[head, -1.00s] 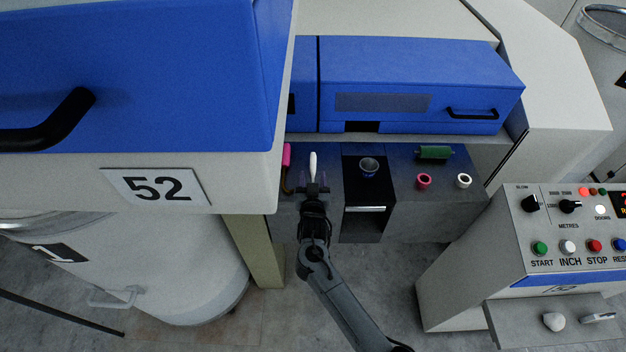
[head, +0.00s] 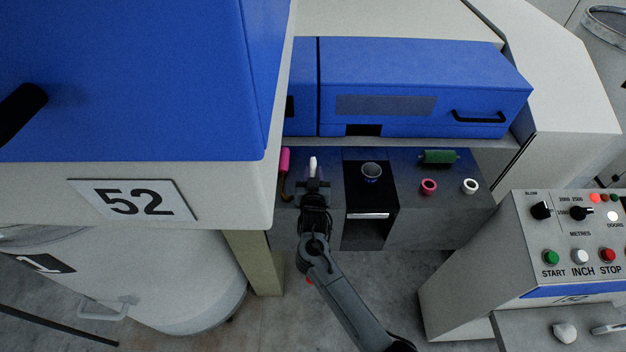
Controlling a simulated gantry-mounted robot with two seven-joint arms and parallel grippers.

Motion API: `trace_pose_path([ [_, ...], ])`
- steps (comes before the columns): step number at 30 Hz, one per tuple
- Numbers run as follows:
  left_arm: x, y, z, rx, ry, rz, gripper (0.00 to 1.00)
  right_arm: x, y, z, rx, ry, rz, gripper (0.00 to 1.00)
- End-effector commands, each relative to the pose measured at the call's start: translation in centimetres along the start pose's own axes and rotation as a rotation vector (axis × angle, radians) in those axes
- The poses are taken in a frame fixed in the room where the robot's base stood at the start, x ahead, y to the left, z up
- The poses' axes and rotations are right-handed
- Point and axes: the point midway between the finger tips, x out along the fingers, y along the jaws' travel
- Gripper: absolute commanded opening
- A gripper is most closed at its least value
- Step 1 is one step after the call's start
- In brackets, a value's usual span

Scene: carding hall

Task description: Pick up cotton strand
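A short white cotton strand (head: 312,163) lies on the dark grey ledge under the blue cover, left of the black recess. Only its far end shows; the near part is hidden by my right gripper. My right gripper (head: 313,183) is over the near end of the strand, its fingers apart to either side. I cannot tell whether they touch it. My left gripper is not in view.
A pink-handled tool (head: 285,162) lies close left of the strand. A small metal cup (head: 371,171) stands to the right in the black recess. A green roller (head: 438,157), a pink ring (head: 429,187) and a white ring (head: 470,186) lie further right. A control panel (head: 575,235) stands front right.

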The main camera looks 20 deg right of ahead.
Motion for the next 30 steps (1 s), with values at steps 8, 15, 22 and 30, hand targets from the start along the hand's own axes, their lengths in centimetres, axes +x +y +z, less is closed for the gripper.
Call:
trace_pose_path([
  [8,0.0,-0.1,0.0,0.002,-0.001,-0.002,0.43,0.0,0.0,0.0,0.0,-0.001,0.0,0.0],
  [15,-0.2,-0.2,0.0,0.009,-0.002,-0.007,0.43,-0.1,0.0,-0.7,0.001,0.0,0.0,0.0],
  [22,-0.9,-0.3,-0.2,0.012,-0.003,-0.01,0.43,-0.5,0.0,-3.1,0.001,0.001,0.0,0.0],
  [30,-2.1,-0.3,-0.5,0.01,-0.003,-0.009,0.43,-2.1,2.5,-5.6,-0.001,0.001,0.002,0.0],
])
